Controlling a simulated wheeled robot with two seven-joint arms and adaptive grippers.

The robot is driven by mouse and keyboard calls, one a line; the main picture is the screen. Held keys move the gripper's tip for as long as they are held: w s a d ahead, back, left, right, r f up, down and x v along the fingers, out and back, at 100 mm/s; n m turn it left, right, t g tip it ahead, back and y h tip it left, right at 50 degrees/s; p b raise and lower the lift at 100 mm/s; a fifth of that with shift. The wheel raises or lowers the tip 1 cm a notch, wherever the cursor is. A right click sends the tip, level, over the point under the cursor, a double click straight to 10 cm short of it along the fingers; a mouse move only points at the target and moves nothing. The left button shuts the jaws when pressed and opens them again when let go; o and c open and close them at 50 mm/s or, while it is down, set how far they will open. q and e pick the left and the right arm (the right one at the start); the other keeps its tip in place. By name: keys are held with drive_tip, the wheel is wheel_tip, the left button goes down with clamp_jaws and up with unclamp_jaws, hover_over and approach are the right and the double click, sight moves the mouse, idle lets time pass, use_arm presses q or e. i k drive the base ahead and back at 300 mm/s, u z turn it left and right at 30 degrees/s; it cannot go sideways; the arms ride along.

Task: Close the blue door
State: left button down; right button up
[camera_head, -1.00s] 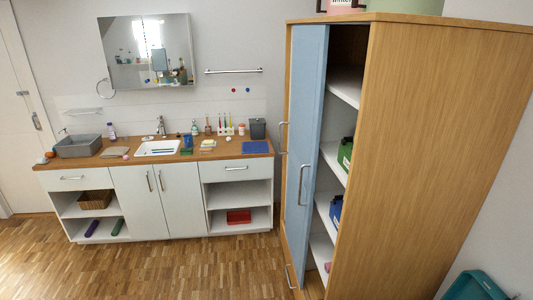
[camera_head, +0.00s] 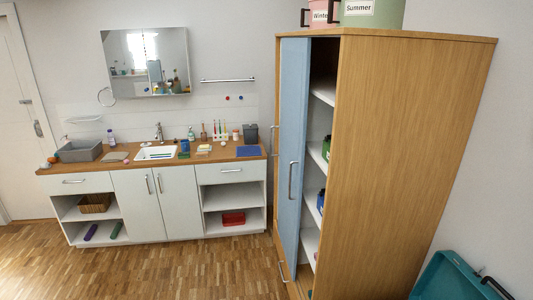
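The blue door (camera_head: 292,150) is on the front of the tall wooden cabinet (camera_head: 400,150) at the right of the head view. It stands ajar. A dark gap on its right side shows white shelves (camera_head: 312,195) with a green item (camera_head: 326,148) and a blue item (camera_head: 320,201). The door has a vertical silver handle (camera_head: 292,181) on its outer face. Neither of my grippers shows in the view.
A counter (camera_head: 150,165) with a sink and several small items stands along the back wall. A teal case (camera_head: 445,280) is at the lower right, near the cabinet's side. The wooden floor (camera_head: 180,265) in front is clear. Labelled containers (camera_head: 370,14) stand on the cabinet top.

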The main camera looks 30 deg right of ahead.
sight(295, 52)
drive_tip(key=i, duration=1.9)
drive_tip(key=z, duration=0.9)
drive_tip(key=i, duration=1.65)
drive_tip(key=z, duration=1.1)
